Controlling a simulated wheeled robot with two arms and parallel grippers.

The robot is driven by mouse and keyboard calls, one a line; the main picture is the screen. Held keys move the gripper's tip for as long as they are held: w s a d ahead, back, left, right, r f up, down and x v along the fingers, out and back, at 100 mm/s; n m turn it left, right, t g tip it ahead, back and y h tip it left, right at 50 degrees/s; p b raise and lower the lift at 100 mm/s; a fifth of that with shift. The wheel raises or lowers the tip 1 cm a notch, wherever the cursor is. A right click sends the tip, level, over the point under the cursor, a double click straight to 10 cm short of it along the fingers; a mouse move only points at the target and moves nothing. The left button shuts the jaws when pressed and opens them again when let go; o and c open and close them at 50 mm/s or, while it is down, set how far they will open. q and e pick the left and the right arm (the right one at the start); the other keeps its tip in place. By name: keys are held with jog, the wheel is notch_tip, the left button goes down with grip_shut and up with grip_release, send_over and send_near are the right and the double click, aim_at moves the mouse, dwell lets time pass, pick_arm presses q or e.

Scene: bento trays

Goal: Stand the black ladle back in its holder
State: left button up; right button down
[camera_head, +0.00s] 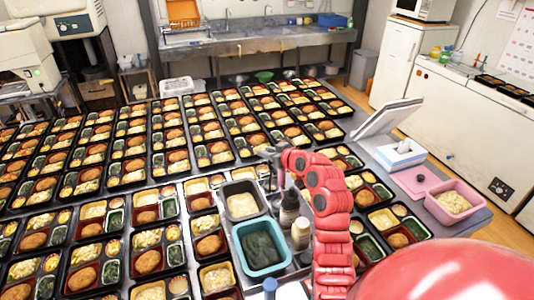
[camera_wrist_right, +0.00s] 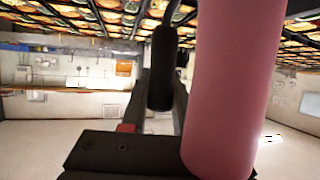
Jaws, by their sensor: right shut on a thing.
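My right arm comes in from the lower right in the head view, and its gripper (camera_head: 269,160) is above the tray area beside the containers. In the right wrist view the gripper (camera_wrist_right: 162,88) is shut on the black handle of the ladle (camera_wrist_right: 161,62). A thin dark curved rod continues from the handle towards the top of that view. The ladle's bowl cannot be made out. In the head view the ladle is small and mostly hidden by the gripper. I cannot pick out the holder in either view. My left gripper is not in view.
Rows of bento trays (camera_head: 125,183) cover the table.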

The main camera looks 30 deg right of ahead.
jog(key=c, duration=0.6)
grip_release()
jog(key=b+v, duration=0.5)
jog(key=v, duration=1.2)
jog(key=shift+s, duration=0.25)
jog(key=shift+d+r, duration=0.1)
